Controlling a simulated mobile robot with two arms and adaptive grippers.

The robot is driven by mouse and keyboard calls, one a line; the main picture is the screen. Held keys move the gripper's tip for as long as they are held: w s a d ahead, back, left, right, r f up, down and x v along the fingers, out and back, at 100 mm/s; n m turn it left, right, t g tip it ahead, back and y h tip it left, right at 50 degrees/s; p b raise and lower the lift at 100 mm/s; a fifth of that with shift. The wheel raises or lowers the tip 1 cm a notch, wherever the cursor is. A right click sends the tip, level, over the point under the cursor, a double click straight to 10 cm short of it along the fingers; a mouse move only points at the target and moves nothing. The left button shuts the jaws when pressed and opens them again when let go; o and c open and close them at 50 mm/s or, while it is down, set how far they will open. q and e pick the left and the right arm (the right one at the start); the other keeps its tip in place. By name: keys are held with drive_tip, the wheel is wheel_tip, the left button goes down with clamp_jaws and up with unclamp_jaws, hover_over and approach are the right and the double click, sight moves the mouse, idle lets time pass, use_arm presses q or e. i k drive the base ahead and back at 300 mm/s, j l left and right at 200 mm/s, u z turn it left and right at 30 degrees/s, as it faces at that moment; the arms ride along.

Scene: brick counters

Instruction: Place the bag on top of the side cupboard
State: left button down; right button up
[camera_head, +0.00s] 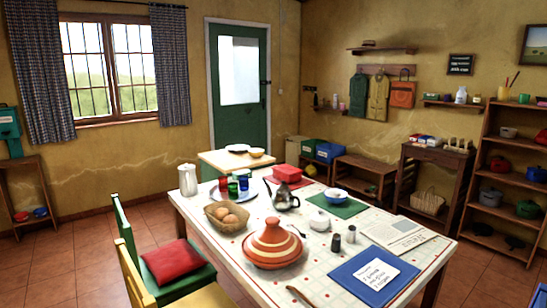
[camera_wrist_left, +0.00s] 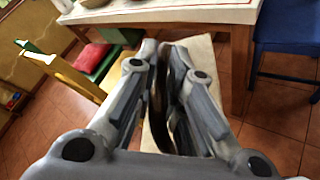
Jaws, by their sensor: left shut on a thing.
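In the left wrist view my left gripper (camera_wrist_left: 172,95) is shut on a dark brown strap-like piece. A pale cream bag (camera_wrist_left: 206,62) shows behind and below the fingers, and the strap looks like its handle; the fingers hide much of it. Neither gripper shows in the head view. A low cupboard (camera_head: 238,158) with a light wooden top stands behind the dining table, with a white plate and a yellow bowl on it. A dark wooden side unit (camera_head: 432,153) stands by the right wall with small items on top. I cannot tell which is the side cupboard.
The dining table (camera_head: 215,232) is laden with dishes and fills the middle. Chairs with a red cushion (camera_head: 175,262) stand at its left. A blue stool (camera_wrist_left: 285,28) shows in the wrist view. An orange bag (camera_head: 402,95) hangs on the wall. Floor at left is clear.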

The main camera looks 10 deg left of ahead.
sight(221, 159)
drive_tip(key=z, duration=2.8)
drive_tip(key=i+z, duration=0.1)
drive_tip(key=i, duration=0.5)
drive_tip(key=i+j+z, duration=0.1)
drive_tip(key=i, duration=0.5)
drive_tip(key=i+j+u, duration=0.1)
drive_tip(key=i+u, duration=0.55)
drive_tip(key=i+l+u, duration=0.1)
drive_tip(key=i+u, duration=0.25)
drive_tip(key=i+j+u, duration=0.1)
drive_tip(key=i+u, duration=0.25)
drive_tip(key=i, duration=0.3)
drive_tip(key=i+u, duration=0.3)
drive_tip(key=i, duration=0.3)
drive_tip(key=i+u, duration=0.25)
drive_tip(key=i, duration=0.4)
drive_tip(key=i+l+u, duration=0.25)
drive_tip(key=i, duration=0.35)
drive_tip(key=i+j+u, duration=0.2)
drive_tip(key=i+u, duration=0.7)
drive_tip(key=i+l+u, duration=0.1)
drive_tip(key=i+u, duration=0.75)
drive_tip(key=i, duration=0.3)
drive_tip(key=i+l+u, duration=0.1)
drive_tip(key=i+u, duration=0.3)
drive_tip(key=i, duration=0.3)
